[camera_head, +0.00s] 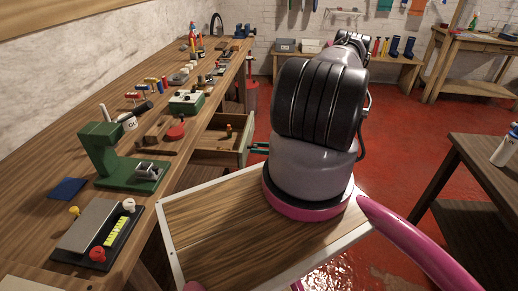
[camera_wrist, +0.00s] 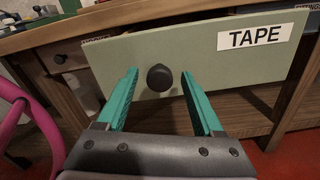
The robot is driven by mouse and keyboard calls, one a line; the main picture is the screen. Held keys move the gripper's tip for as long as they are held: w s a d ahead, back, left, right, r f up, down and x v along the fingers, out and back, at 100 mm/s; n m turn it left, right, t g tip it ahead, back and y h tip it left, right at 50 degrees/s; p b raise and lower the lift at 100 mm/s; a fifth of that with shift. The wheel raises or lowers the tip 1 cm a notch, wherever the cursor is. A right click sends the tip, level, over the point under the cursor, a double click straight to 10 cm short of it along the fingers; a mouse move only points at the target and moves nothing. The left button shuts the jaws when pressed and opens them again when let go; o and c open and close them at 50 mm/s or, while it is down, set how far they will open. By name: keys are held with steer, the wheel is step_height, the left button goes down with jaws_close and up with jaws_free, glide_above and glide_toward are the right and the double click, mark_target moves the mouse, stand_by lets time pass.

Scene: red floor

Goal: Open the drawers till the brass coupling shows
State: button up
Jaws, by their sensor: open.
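A drawer (camera_head: 217,156) under the long workbench stands pulled out in the head view. Its pale green front (camera_wrist: 200,60) fills the wrist view and bears a white label reading TAPE (camera_wrist: 255,36). A round black knob (camera_wrist: 160,77) sits on this front. My gripper (camera_wrist: 160,98) is open, its two teal fingers on either side of the knob with gaps visible. In the head view, the gripper (camera_head: 258,147) is mostly hidden by my arm. A small brownish-orange item (camera_head: 229,130) shows at the open drawer; it is too small to identify.
Another drawer (camera_wrist: 70,58) with a dark knob is left of the TAPE front. The workbench (camera_head: 200,120) carries a green press (camera_head: 108,150), a green box (camera_head: 187,103) and several tools. A dark table (camera_head: 490,165) stands at right. Red floor is open between.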

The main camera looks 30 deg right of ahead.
steer(key=shift+d, duration=0.1)
steer(key=v, duration=1)
steer(key=shift+s+d, duration=0.2)
steer(key=shift+d, duration=0.05)
